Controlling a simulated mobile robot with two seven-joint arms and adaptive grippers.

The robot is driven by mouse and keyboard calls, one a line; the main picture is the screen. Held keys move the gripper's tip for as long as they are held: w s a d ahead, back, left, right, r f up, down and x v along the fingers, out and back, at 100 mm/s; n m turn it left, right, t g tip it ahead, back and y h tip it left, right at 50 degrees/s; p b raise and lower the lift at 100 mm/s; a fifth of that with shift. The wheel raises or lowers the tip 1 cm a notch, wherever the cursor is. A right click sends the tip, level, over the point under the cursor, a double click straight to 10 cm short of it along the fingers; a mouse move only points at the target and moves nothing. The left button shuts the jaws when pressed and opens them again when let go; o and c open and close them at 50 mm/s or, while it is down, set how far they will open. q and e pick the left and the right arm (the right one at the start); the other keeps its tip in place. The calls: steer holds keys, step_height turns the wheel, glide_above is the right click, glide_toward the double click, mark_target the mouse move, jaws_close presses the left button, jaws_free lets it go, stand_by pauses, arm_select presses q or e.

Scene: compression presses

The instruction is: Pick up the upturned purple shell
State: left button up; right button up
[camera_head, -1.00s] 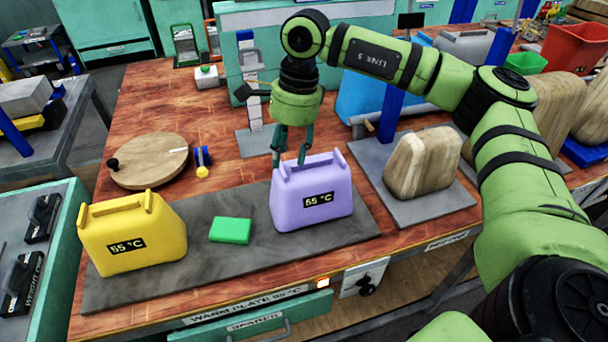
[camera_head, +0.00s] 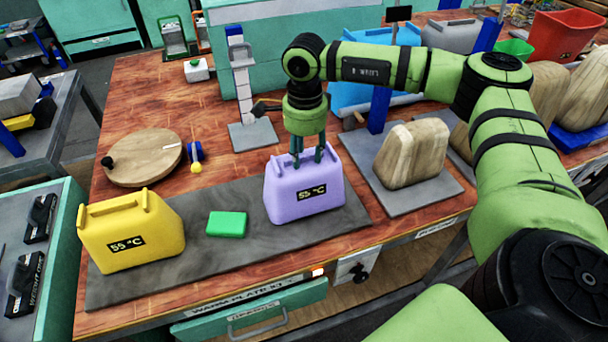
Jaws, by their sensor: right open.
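The purple shell (camera_head: 300,203) stands on the right part of the dark warm plate (camera_head: 215,258). It has two raised ridges along its top and a "55 °C" label on its front. My right gripper (camera_head: 308,160) is open and points down at the top of the purple shell, its fingertips at the level of the ridges. Whether the fingers touch the shell cannot be told. My left gripper does not show.
A yellow shell (camera_head: 135,232) and a green block (camera_head: 226,224) share the warm plate. A wooden form (camera_head: 411,153) stands on a grey plate to the right. A round wooden board (camera_head: 142,157) lies behind. A grey-white upright post (camera_head: 243,85) stands behind my gripper.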

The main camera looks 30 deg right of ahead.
jaws_close()
steer(key=shift+r, duration=0.15)
